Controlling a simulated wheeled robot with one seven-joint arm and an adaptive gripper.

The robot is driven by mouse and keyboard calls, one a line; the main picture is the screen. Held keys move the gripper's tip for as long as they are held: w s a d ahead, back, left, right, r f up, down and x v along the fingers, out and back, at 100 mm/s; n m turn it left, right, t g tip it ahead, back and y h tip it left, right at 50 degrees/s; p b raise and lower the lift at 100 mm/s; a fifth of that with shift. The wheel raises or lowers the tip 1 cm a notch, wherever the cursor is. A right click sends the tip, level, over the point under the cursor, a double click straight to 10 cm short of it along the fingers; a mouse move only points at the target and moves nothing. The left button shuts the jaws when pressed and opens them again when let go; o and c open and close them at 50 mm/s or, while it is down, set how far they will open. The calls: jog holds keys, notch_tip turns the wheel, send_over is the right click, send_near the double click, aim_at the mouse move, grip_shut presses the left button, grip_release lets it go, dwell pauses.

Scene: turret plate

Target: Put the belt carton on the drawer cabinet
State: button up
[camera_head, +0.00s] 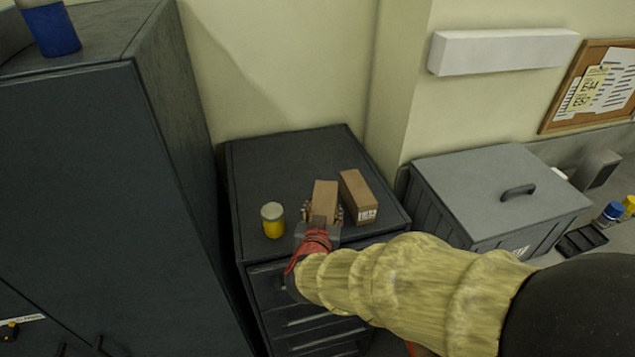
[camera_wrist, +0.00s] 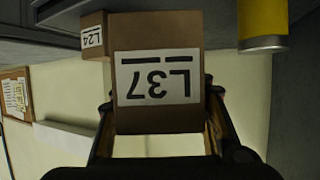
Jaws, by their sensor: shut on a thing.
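My gripper (camera_head: 323,212) is shut on a brown carton marked L37 (camera_wrist: 157,58), which lies between its fingers. The same carton (camera_head: 325,192) shows in the head view over the top of the dark drawer cabinet (camera_head: 275,158). I cannot tell whether it touches the top. The L37 label looks upside down in the wrist view. No marking that I can read says belt. A second brown carton (camera_head: 357,195) stands on the cabinet just to the right, and its L24 label (camera_wrist: 92,37) shows in the wrist view.
A yellow jar with a pale lid (camera_head: 272,220) stands on the cabinet left of my gripper. A tall dark cabinet (camera_head: 90,180) rises at the left. A grey lidded bin (camera_head: 490,190) stands at the right. The cabinet top behind the cartons is clear.

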jog(key=x, duration=1)
jog(key=shift+f, duration=0.5)
jog(key=x, duration=0.4)
jog(key=shift+s+f, duration=0.2)
jog(key=shift+f, duration=0.2)
jog(key=shift+s+r, duration=0.1)
jog(key=shift+s, duration=0.05)
jog(key=shift+b, duration=0.3)
jog(key=o, duration=0.9)
jog(key=shift+f, duration=0.3)
jog(key=o, duration=0.5)
jog(key=shift+r, duration=0.1)
